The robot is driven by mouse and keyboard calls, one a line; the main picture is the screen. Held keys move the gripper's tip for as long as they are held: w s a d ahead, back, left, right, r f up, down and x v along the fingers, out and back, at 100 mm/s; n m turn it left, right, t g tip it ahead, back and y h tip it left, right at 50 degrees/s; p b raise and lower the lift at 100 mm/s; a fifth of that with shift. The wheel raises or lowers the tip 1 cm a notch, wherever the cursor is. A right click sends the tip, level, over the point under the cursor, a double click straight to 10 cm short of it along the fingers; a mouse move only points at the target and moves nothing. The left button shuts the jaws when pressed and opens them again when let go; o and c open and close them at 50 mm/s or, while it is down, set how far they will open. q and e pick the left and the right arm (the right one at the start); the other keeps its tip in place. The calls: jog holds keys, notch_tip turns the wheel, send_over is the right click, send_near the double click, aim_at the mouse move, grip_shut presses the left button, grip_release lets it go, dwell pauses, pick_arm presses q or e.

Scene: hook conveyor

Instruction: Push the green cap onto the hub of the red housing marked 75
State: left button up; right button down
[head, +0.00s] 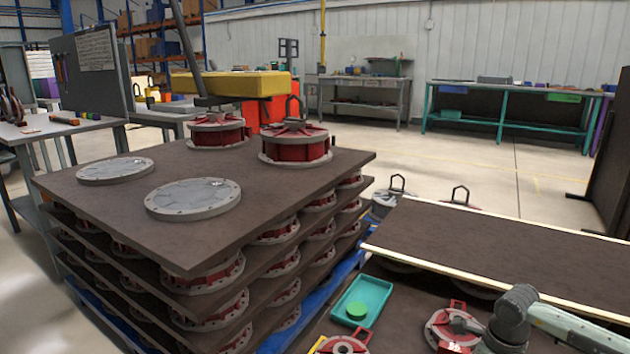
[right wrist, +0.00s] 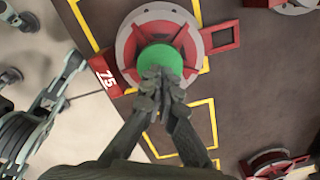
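The red housing marked 75 (right wrist: 133,35) lies on the brown surface in the right wrist view, with its grey rim and red 75 tag. It also shows at the bottom of the head view (head: 437,331), partly behind my right arm. A green cap (right wrist: 160,58) sits over the middle of this housing, covering the hub; whether it is fully seated I cannot tell. My right gripper (right wrist: 158,82) has its fingers together, tips overlapping the cap's near edge. They are not spread around the cap. My left gripper is in neither view.
A teal tray (head: 375,290) holds another green cap (head: 356,310). Another red housing (head: 342,346) lies left of the marked one. A raised brown board (head: 500,240) with a pale edge runs behind. A stack of boards (head: 120,200) with housings stands at left.

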jog(key=shift+f+b, duration=0.75)
jog(key=shift+f, duration=0.25)
dwell(0.3)
notch_tip(320, 180, up, 7)
jog(key=p, duration=0.5)
jog(key=shift+r, duration=0.1)
dwell(0.4)
